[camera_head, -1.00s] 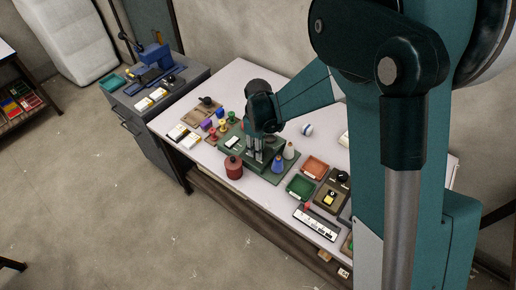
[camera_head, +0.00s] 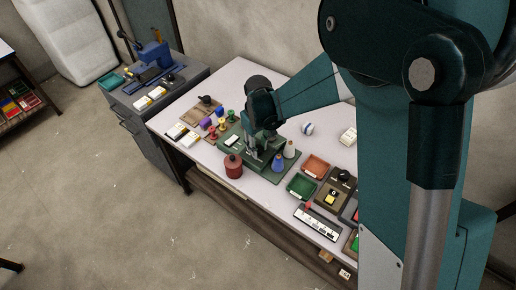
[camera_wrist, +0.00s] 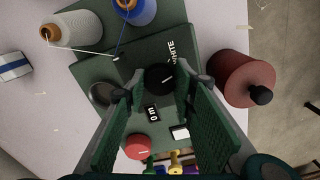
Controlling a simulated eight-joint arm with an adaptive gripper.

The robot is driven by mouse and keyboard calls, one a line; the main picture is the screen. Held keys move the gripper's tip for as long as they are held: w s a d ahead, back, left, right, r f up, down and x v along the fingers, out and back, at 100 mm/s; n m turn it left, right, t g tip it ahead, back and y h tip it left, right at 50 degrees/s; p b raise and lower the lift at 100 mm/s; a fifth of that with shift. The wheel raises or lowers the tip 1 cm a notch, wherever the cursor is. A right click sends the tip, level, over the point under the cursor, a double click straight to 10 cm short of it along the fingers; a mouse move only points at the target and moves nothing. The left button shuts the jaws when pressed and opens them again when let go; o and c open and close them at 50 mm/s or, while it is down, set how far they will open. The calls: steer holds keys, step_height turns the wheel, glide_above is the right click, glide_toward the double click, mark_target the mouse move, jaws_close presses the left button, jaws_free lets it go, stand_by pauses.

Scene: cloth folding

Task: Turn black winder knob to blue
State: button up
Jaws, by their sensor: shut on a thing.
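The black winder knob (camera_wrist: 158,76) sits on the green winder base (camera_wrist: 105,65), between my fingertips in the wrist view. The printed word WHITE lies just beyond it, and a short pale mark shows on its top. My gripper (camera_wrist: 161,88) is shut on the knob, one finger on each side; it also shows low over the base in the head view (camera_head: 257,150). A white thread spool (camera_wrist: 75,30) and a blue thread spool (camera_wrist: 136,10) stand at the base's far side. No BLUE label is readable; the fingers hide part of the panel.
A dark red cylinder with a black knob (camera_wrist: 243,78) stands close beside my right finger. Green (camera_head: 301,186) and orange (camera_head: 316,166) trays and several small colored spools surround the winder.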

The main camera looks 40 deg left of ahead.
mark_target(258, 148)
steer(key=m+b, duration=0.1)
steer(key=m, duration=0.4)
steer(key=shift+m, duration=0.3)
steer(key=m+b, duration=0.1)
steer(key=m, duration=0.4)
steer(key=shift+m, duration=0.3)
steer(key=o, duration=0.9)
steer(key=shift+r, duration=0.1)
steer(key=shift+r, duration=5.95)
